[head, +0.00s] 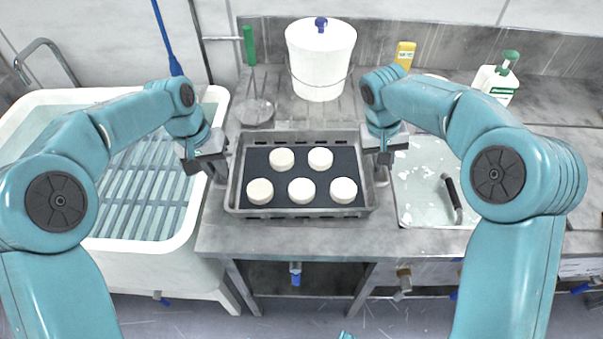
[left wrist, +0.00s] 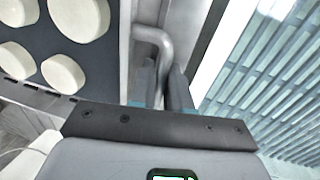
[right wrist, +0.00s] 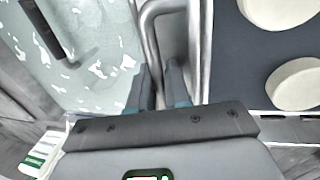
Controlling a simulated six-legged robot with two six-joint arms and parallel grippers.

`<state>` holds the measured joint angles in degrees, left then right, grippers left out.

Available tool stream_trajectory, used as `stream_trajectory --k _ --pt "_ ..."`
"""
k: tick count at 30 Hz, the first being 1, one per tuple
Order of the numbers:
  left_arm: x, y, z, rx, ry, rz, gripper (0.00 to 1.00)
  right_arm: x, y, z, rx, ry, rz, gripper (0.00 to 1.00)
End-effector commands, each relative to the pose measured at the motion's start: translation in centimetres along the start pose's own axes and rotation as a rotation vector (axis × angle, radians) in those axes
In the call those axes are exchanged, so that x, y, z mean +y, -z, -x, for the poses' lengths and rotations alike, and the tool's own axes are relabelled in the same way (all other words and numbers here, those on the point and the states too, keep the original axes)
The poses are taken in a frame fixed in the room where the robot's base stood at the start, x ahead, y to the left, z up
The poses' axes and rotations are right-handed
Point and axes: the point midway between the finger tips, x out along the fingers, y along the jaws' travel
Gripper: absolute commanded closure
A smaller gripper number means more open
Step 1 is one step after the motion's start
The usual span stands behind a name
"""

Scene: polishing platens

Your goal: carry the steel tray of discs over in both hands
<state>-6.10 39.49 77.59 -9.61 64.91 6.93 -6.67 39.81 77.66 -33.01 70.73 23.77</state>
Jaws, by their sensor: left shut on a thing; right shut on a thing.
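The steel tray (head: 303,213) rests on the steel bench, with a dark liner and several round cream discs (head: 301,190) lying flat in it. My left gripper (head: 219,168) is at the tray's left side, shut on the left handle; the left wrist view shows the bent handle (left wrist: 152,40) between the fingers (left wrist: 160,88). My right gripper (head: 380,168) is at the tray's right side, shut on the right handle; the right wrist view shows that handle (right wrist: 160,8) between the fingers (right wrist: 160,88). The fingertips are partly hidden in the head view.
A white basin (head: 190,235) with a slatted blue-grey rack (head: 135,190) stands left of the bench (head: 300,238). A white lidded bucket (head: 320,60) stands behind the tray. A shallow wet sink (head: 425,165) with a black-handled tool (head: 451,195) lies to the right.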

Motion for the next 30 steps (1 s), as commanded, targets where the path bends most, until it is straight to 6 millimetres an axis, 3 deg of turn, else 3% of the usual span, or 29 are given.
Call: stream_trajectory --k 10,22,30 --pt "0.2 0.1 1.1 0.005 -0.001 0.000 1.00 0.2 0.1 1.1 0.003 0.000 -0.002 1.00" --pt "0.9 0.1 4.8 0.004 0.000 0.000 1.00 1.0 0.0 4.8 0.002 0.000 -0.001 1.00" --pt "1.0 0.1 5.1 0.004 0.000 0.000 1.00 1.0 0.0 5.1 0.002 0.000 -0.001 1.00"
